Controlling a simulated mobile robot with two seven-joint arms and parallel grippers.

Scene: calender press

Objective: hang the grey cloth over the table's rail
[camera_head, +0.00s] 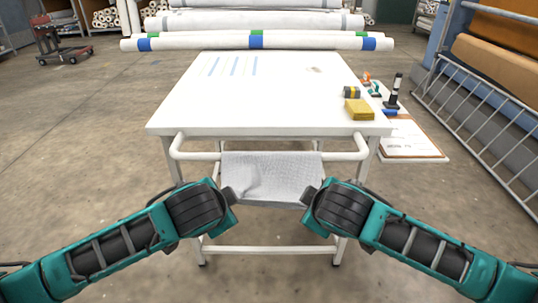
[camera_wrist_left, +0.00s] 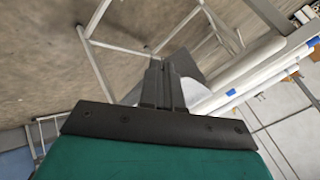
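The light grey cloth (camera_head: 270,177) is at the near side of the white table (camera_head: 262,90). It covers the middle of the white rail (camera_head: 195,155) in the head view, and its lower edge is between my grippers. Whether any of it lies behind the rail is hidden. My left gripper (camera_head: 231,195) is at the cloth's lower left corner and my right gripper (camera_head: 308,195) at its lower right corner. In the left wrist view, the left fingers (camera_wrist_left: 165,82) are close together with grey material (camera_wrist_left: 184,64) at their tips. The right fingertips are small in view but meet the cloth's edge.
A yellow block (camera_head: 359,109) and a small dark roll (camera_head: 352,92) lie on the table's right side. Long white rolls (camera_head: 200,42) lie behind the table. A low board (camera_head: 412,140) with small items is at the right. The tabletop's middle is clear.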

